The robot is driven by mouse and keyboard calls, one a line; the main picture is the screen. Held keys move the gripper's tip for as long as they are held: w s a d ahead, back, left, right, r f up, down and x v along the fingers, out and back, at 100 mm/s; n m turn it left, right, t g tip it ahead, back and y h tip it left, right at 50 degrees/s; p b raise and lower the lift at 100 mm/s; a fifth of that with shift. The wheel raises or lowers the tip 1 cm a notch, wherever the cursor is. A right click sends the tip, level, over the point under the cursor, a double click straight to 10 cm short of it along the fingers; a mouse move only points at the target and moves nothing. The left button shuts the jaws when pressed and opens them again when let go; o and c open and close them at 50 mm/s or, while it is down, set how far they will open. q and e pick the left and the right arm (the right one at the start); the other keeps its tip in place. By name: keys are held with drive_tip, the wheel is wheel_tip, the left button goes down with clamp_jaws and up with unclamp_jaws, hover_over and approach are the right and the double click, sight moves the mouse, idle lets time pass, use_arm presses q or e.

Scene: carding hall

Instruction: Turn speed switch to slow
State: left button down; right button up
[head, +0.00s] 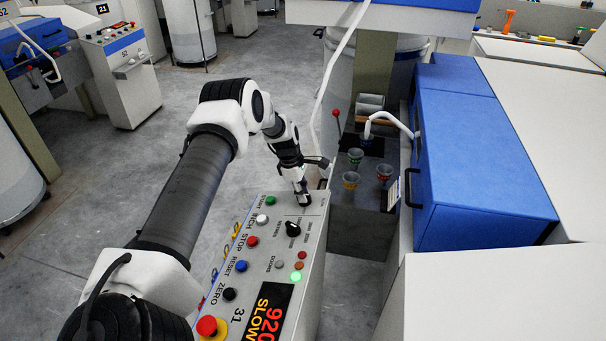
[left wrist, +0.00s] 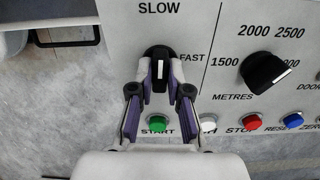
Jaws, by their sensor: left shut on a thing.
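The speed switch (left wrist: 158,54) is a black knob with a white pointer line, between the fingers of my left gripper (left wrist: 160,78) in the left wrist view. The gripper is shut on it. The pointer line stands about upright, towards the SLOW label above; FAST is printed to the right. In the head view my left gripper (head: 303,196) reaches down onto the far end of the control panel (head: 318,232), and hides the switch there. The panel's display (head: 266,312) reads 920 SLOW. My right gripper is not in view.
A black metres selector (left wrist: 265,73) sits right of the switch. Green start (left wrist: 157,124), white inch (left wrist: 208,123) and red stop (left wrist: 252,122) buttons line the panel below. A red emergency button (head: 207,326) is at the near end. A blue machine cover (head: 480,155) stands at right.

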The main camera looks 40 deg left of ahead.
use_arm(q)
drive_tip(key=shift+s+f+n, duration=0.1)
drive_tip(key=shift+n, duration=0.3)
drive_tip(key=c, duration=1.1)
unclamp_jaws()
drive_tip(key=shift+a, duration=0.15)
drive_tip(key=v, duration=1.2)
